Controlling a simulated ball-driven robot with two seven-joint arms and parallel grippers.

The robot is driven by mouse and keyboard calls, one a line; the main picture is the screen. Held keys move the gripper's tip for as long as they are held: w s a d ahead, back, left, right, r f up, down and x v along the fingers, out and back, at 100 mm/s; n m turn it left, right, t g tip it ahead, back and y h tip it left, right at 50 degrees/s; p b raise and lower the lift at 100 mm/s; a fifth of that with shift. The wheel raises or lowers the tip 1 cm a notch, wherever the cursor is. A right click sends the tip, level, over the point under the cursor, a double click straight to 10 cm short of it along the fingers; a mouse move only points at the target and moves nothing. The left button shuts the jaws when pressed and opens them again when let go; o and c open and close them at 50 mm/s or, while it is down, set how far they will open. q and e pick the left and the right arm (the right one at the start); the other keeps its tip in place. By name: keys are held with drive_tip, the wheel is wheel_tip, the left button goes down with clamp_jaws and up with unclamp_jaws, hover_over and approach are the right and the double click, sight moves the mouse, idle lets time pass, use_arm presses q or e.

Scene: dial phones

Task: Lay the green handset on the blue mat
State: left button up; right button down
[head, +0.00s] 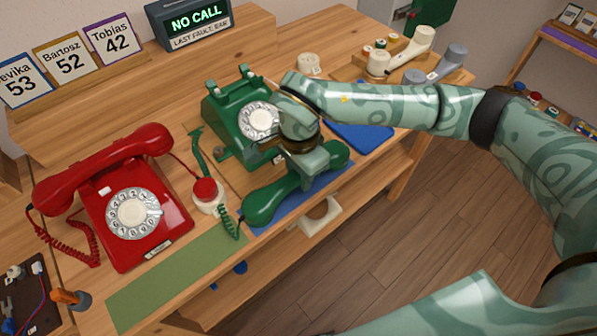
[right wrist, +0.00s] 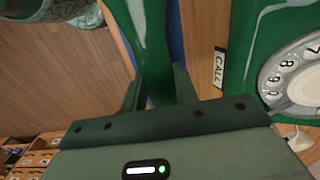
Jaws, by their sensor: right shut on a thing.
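The green handset (head: 262,205) lies lengthwise over the blue mat (head: 298,207) in front of the green phone (head: 232,112). It covers much of the mat, and I cannot tell whether it touches it. My right gripper (head: 304,172) is shut on the handset's middle from above. In the right wrist view the handset's grip (right wrist: 152,45) passes between the fingers, with the green phone (right wrist: 235,45) close on the right. The green phone's cradle is empty. My left gripper is not in view.
A red phone (head: 130,205) with its handset on stands left, behind a green mat (head: 175,280). A red-topped round object (head: 205,192) is beside the green cord. Another blue flat piece (head: 365,138) lies to the right. The table's front edge is close to the handset.

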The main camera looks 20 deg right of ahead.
drive_tip(key=c, duration=1.1)
unclamp_jaws()
use_arm(q)
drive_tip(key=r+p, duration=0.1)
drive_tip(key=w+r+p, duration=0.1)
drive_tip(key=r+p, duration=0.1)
drive_tip(key=p, duration=0.1)
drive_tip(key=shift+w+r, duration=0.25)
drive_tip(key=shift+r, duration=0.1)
use_arm(e)
wheel_tip(320, 180, up, 12)
drive_tip(key=shift+r, duration=0.1)
